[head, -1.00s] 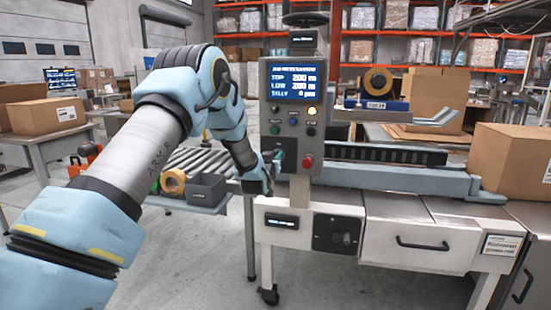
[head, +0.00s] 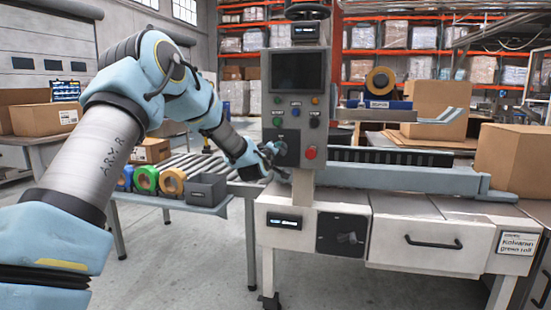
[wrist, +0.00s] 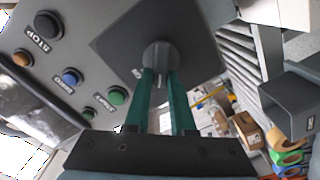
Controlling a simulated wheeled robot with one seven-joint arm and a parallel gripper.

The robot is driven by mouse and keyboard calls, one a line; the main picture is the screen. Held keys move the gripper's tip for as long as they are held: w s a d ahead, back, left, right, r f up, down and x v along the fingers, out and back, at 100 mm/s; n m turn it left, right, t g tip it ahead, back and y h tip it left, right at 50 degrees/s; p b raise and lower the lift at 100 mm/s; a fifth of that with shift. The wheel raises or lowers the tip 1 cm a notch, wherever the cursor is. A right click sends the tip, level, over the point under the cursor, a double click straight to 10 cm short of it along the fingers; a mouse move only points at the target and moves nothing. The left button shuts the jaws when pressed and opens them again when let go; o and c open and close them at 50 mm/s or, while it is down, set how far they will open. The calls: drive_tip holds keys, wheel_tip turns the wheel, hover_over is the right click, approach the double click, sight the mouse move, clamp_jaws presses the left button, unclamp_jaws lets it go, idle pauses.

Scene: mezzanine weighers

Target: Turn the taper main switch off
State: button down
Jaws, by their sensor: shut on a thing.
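The taper's grey control panel (head: 296,100) stands upright with a dark, blank screen (head: 297,71). In the wrist view a round grey knob (wrist: 160,52), apparently the main switch, sits on a dark square plate (wrist: 112,48) on the panel. My gripper (wrist: 160,76) has its two teal fingers closed around the knob, and they hide part of it. In the head view my gripper (head: 274,150) is at the panel's lower left edge and covers most of the switch.
The panel's red button (head: 310,153) is close right of my gripper. A grey bin (head: 207,189) and tape rolls (head: 146,180) sit to the left below my arm. Another dark rotary control (head: 341,237) is on the cabinet front. A carton (head: 513,160) stands right.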

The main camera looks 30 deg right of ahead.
drive_tip(key=shift+w+a+f+n+b, duration=0.1)
drive_tip(key=shift+f+n+b, duration=0.1)
drive_tip(key=shift+n+b, duration=0.95)
drive_tip(key=shift+f+n+b, duration=0.15)
drive_tip(key=shift+n+b, duration=0.75)
drive_tip(key=shift+n, duration=0.5)
drive_tip(key=shift+w+a+f+n+b, duration=0.1)
drive_tip(key=shift+f+n+b, duration=0.1)
drive_tip(key=shift+n+b, duration=0.95)
drive_tip(key=shift+n, duration=0.3)
drive_tip(key=c, duration=0.8)
unclamp_jaws()
drive_tip(key=shift+o, duration=0.2)
drive_tip(key=shift+s+r, duration=0.1)
drive_tip(key=shift+s, duration=0.05)
drive_tip(key=v, duration=1)
drive_tip(key=shift+s+a, duration=0.25)
